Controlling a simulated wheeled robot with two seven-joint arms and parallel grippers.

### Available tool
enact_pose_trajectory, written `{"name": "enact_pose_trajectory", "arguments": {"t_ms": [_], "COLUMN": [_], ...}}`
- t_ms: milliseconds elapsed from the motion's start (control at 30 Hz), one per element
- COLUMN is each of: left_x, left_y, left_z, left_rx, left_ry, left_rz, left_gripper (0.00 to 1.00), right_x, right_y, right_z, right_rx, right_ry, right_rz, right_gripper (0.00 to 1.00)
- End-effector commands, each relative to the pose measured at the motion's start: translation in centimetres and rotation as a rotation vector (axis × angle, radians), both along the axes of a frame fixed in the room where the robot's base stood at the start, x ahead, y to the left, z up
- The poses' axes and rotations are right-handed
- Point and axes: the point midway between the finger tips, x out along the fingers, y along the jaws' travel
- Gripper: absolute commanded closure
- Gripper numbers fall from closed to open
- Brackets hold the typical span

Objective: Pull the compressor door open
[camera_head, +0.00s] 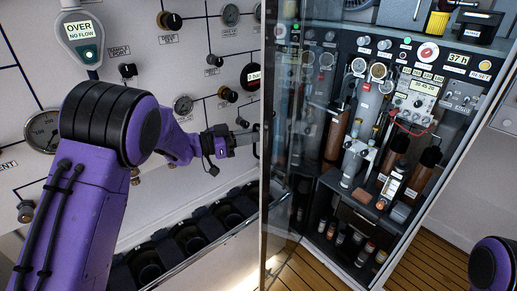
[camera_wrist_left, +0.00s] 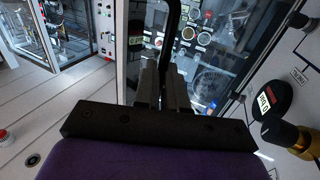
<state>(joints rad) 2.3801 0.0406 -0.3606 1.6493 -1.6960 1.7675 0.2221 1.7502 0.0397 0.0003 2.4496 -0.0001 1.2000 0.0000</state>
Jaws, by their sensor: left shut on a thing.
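The compressor door (camera_head: 279,190) is a glass panel in a pale frame. It stands swung out at an angle from the compressor cabinet (camera_head: 385,140), whose inside shows to the right. The door's black handle (camera_head: 257,145) is on its left face; it also shows as a dark curved bar in the left wrist view (camera_wrist_left: 174,35). My left gripper (camera_head: 243,138) is shut on the handle, its fingers (camera_wrist_left: 163,85) on either side of the bar. The fingers partly hide the grip. My right gripper is out of view; only a purple and black part of my right arm shows at lower right.
The wall panel (camera_head: 120,110) with gauges and knobs lies left of the door, close to my left arm. A row of dark holders (camera_head: 190,238) runs below it. Several cylinders stand inside the cabinet. Wooden floor (camera_head: 430,255) is clear at lower right.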

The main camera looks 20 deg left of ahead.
Motion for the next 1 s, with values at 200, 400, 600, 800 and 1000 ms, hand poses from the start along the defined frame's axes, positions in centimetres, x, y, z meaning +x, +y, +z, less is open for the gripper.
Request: {"name": "enact_pose_trajectory", "arguments": {"t_ms": [200,400,600,800,1000], "left_x": [0.8,0.7,0.7,0.6,-0.3], "left_y": [2.4,2.6,2.7,2.7,4.1], "left_z": [0.4,0.4,0.4,0.2,-0.2], "left_rx": [-0.001,-0.001,0.0,0.002,0.001], "left_ry": [-0.006,-0.006,-0.005,-0.002,-0.003], "left_rz": [0.002,0.004,0.004,0.005,0.008], "left_gripper": [1.0,1.0,0.64,0.64,0.64], "right_x": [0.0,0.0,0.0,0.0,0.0], "right_y": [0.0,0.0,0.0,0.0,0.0], "right_z": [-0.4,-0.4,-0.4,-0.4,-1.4], "right_rx": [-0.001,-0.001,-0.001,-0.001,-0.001], "right_ry": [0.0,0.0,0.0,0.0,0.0], "right_rz": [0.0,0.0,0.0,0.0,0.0], "right_gripper": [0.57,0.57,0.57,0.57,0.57]}}
